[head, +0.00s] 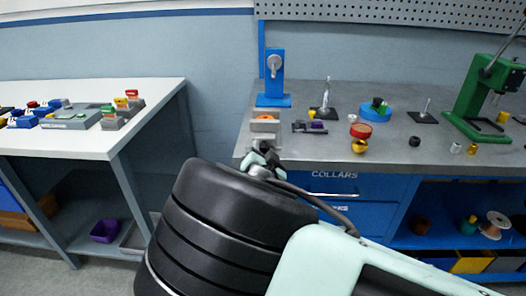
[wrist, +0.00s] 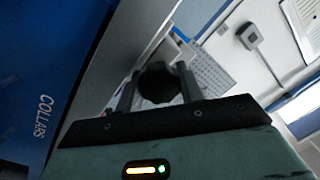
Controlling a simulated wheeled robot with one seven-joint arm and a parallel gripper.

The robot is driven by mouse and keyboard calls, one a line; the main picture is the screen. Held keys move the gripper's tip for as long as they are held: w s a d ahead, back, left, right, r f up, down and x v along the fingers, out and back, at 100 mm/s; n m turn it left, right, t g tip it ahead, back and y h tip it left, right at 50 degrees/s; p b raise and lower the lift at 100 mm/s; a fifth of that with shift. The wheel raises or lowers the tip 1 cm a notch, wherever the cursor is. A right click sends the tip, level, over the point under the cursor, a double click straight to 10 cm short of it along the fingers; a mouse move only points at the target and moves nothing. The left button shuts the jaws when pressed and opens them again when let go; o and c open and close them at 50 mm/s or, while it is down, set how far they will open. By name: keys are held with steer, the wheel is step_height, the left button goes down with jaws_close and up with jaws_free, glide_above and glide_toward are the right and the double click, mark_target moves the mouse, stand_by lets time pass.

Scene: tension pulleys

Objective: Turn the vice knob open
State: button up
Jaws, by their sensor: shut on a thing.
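The small grey vice (head: 265,141), with an orange piece at its top, stands at the front left edge of the grey bench. My gripper (head: 262,161) is at the vice's front side, just off the bench edge, partly hidden by my own arm. In the wrist view, the dark round vice knob (wrist: 157,86) sits between my two fingers, and the gripper is shut on it. The knob is mostly hidden in the head view. How far it is turned cannot be told.
A blue stand (head: 274,82) rises behind the vice. A dark clamp-like part (head: 309,127) lies right of it. A red-topped yellow part (head: 360,136) and a green press (head: 480,100) stand farther right. Blue drawers (head: 335,187) lie below the bench edge. A white table (head: 60,145) is left, across a gap.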

steer(key=n+b, duration=0.1)
steer(key=n, duration=0.1)
steer(key=shift+n, duration=0.4)
steer(key=n, duration=0.3)
steer(key=shift+a+r+n+g, duration=0.1)
steer(key=shift+n+g, duration=0.2)
steer(key=n, duration=0.3)
steer(key=shift+n+h, duration=0.3)
steer(key=shift+n, duration=0.1)
steer(key=shift+a+n+p, duration=0.1)
steer(key=shift+n+p, duration=0.3)
steer(key=shift+n, duration=0.7)
steer(key=o, duration=0.7)
steer(key=shift+s, duration=0.1)
